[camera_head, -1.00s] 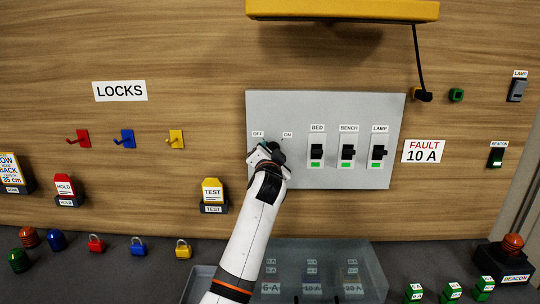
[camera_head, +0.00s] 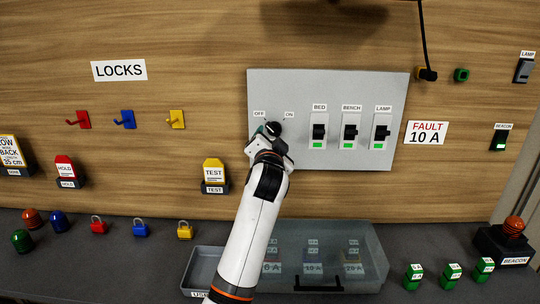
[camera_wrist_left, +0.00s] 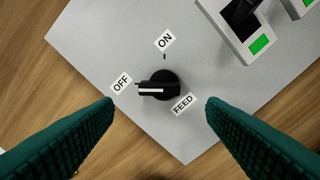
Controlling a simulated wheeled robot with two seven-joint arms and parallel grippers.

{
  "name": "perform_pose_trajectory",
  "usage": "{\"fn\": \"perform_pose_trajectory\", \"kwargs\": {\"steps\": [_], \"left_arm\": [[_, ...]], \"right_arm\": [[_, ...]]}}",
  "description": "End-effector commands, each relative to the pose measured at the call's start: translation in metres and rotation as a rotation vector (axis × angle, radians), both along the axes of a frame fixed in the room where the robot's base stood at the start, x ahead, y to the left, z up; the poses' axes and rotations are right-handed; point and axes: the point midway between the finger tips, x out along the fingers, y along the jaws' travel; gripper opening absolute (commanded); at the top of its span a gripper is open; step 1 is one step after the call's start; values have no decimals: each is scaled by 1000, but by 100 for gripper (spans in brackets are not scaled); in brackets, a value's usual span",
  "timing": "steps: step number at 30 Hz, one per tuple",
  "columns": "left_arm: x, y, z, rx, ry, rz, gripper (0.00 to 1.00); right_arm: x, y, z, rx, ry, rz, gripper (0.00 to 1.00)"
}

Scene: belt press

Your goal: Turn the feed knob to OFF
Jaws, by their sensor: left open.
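The feed knob (camera_head: 273,128) is a black round knob at the lower left of the grey panel (camera_head: 330,85), between the OFF and ON labels. In the left wrist view the knob (camera_wrist_left: 160,86) has a raised grip with a white line that points left, toward the OFF label (camera_wrist_left: 122,83). The ON label (camera_wrist_left: 164,41) is above it and the FEED label (camera_wrist_left: 183,104) below right. My left gripper (camera_head: 264,136) is in front of the knob. Its green fingers (camera_wrist_left: 160,104) are open, one on each side, apart from the knob. My right gripper is out of view.
Breaker switches BED (camera_head: 319,131), BENCH (camera_head: 350,132) and LAMP (camera_head: 381,132) sit right of the knob. A clear-lidded bin (camera_head: 372,262) stands below the panel. A TEST tag (camera_head: 214,170) is to the left; padlocks and coloured caps lie on the grey shelf.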

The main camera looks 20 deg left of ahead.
Motion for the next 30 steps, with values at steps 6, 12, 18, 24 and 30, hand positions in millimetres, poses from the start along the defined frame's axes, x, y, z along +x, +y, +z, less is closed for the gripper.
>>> {"fn": "perform_pose_trajectory", "kwargs": {"steps": [6, 12, 18, 24, 30], "left_arm": [[-40, -12, -2, -3, -1, -1, 66], [-57, -16, -1, -1, 1, 0, 66], [-59, -17, 0, -1, 1, 0, 66], [-59, -17, 0, -1, 1, 0, 66], [-59, -17, 0, -1, 1, 0, 66]], "right_arm": [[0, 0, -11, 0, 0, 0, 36], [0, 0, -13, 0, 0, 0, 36], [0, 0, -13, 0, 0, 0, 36], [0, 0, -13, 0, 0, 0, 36], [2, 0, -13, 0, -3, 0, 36]]}}
